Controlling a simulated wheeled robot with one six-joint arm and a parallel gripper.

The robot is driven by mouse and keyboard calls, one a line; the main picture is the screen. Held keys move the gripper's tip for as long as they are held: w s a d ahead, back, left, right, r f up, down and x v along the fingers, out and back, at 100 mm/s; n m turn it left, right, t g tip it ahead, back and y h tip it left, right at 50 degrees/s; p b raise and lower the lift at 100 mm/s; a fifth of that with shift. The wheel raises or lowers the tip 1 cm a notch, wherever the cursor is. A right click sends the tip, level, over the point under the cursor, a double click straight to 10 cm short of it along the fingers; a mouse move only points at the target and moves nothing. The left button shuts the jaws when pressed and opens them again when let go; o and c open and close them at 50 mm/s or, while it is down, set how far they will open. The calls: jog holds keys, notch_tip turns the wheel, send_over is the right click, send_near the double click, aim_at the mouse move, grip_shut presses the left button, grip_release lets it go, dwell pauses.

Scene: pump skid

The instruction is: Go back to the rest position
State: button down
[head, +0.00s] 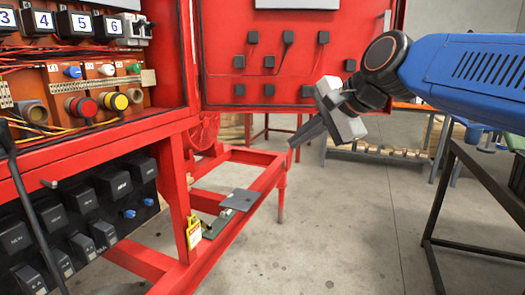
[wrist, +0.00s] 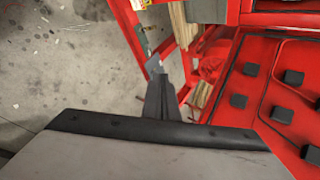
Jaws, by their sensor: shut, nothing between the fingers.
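My gripper (head: 297,140) hangs from my blue arm in the right half of the head view, in front of the open red cabinet door (head: 270,60). Its fingers point down and to the left, and they are together with nothing between them. In the wrist view the shut fingers (wrist: 163,75) show above the dark gripper body. They are apart from the red frame (head: 262,180) below them in the head view.
The red cabinet with buttons (head: 82,106) and dark switches (head: 85,200) stands at the left. A grey plate (head: 240,200) and a yellow tag (head: 193,233) are on the lower red rail. A dark table (head: 480,165) is at the right. The floor (head: 345,230) between is clear.

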jog(key=s+d+f+n+h, duration=0.2)
jog(key=s+d+f+n, duration=0.1)
jog(key=s+d+f, duration=0.4)
jog(key=s+d+f+n+g+h, duration=0.1)
jog(key=s+d+f+n, duration=0.3)
jog(key=f, duration=0.8)
jog(key=s+d+f+n+g+h, duration=0.1)
jog(key=s+d+f+n+h, duration=0.2)
jog(key=s+d+f, duration=0.6)
jog(key=shift+s+d+f+n+h, duration=0.35)
jog(key=shift+s+f+n, duration=0.1)
jog(key=shift+f+n, duration=0.2)
